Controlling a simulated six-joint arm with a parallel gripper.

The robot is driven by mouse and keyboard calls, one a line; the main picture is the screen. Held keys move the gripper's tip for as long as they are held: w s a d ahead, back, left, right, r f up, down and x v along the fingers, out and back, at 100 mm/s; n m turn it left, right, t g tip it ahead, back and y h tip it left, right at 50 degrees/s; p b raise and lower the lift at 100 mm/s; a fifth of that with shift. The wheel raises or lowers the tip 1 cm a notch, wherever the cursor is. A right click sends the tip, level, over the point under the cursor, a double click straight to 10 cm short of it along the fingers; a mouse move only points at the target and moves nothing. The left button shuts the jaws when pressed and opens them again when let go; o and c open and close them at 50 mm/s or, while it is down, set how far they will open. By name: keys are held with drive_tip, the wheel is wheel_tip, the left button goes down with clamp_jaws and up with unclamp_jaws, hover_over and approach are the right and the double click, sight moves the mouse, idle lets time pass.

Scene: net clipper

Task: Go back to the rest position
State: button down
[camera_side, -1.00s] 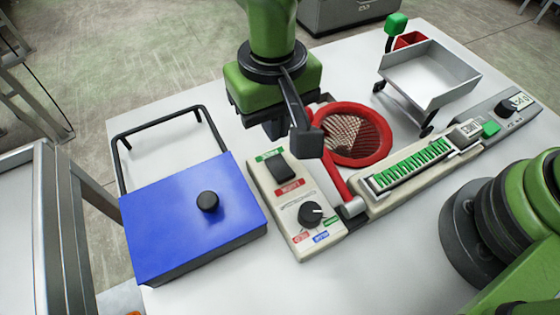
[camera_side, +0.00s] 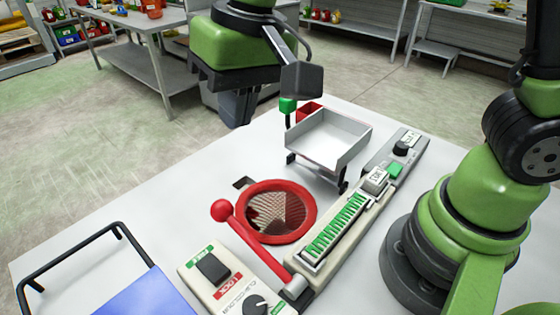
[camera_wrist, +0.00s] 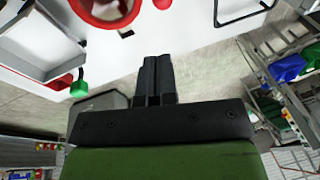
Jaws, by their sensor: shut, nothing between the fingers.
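My gripper (camera_side: 237,108) hangs in the air at the back of the white table, its dark fingers pointing down. In the wrist view its two fingers (camera_wrist: 156,66) are together with nothing between them. The net clipper stands below it: a red ring with a mesh net (camera_side: 281,212), a red lever with a round knob (camera_side: 222,210), and a base with a dial and switch (camera_side: 213,266). The gripper is clear of all of them.
A green-toothed strip (camera_side: 340,222) runs along the right. Workbenches (camera_side: 135,35) stand behind; the table's left (camera_side: 130,200) is bare.

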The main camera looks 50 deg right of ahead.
drive_tip(key=s+d+r+m+t, duration=0.2)
drive_tip(key=s+d+r+t, duration=0.3)
drive_tip(key=s+d, duration=0.7)
wheel_tip(320, 180, up, 2)
drive_tip(key=shift+s+d+r, duration=0.15)
drive_tip(key=shift+s+d, duration=0.1)
drive_tip(key=shift+s, duration=0.15)
